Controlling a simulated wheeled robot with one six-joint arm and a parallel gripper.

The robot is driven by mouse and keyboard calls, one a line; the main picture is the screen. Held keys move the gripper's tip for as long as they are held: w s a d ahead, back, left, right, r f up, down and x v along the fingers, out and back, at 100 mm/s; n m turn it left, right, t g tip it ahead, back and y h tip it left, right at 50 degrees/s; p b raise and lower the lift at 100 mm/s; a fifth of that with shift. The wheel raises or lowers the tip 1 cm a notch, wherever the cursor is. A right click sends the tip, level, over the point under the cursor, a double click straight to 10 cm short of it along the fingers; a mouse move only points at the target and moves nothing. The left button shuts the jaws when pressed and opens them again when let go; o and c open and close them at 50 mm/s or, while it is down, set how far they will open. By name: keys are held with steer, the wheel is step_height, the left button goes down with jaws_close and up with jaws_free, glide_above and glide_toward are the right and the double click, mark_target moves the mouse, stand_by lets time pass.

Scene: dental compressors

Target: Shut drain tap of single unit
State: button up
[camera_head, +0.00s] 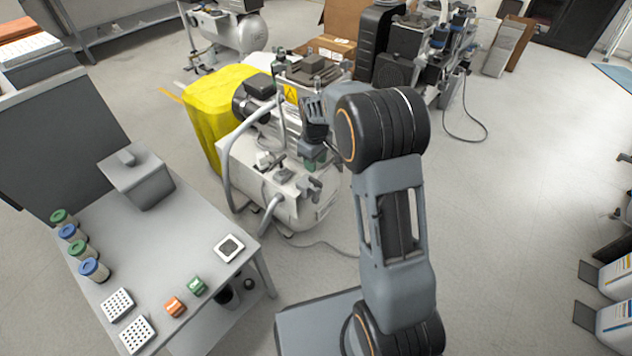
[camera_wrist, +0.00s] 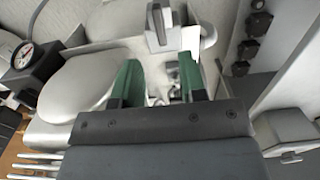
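A compressor with a white tank (camera_head: 245,165) stands at the middle of the head view, under my arm. Its tank also seems to show in the wrist view (camera_wrist: 80,85). My gripper (camera_head: 313,157) is over the tank's right end. In the wrist view the two green fingers of my gripper (camera_wrist: 160,82) are apart, with no object clearly held between them. A grey lever-like part (camera_wrist: 156,25) shows just beyond the fingertips; I cannot tell whether it is the drain tap. The tap is not clearly visible in the head view.
A yellow cover (camera_head: 215,105) is behind the tank's left side. A grey table (camera_head: 190,215) at left holds jars, trays and small blocks. Another compressor (camera_head: 235,30) stands at the back. A pressure gauge (camera_wrist: 24,54) is at left in the wrist view.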

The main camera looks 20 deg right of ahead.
mark_target(316, 180)
step_height(316, 180, down, 8)
steer(key=b, duration=0.2)
steer(key=shift+b, duration=0.4)
steer(key=shift+c, duration=0.4)
jaws_close()
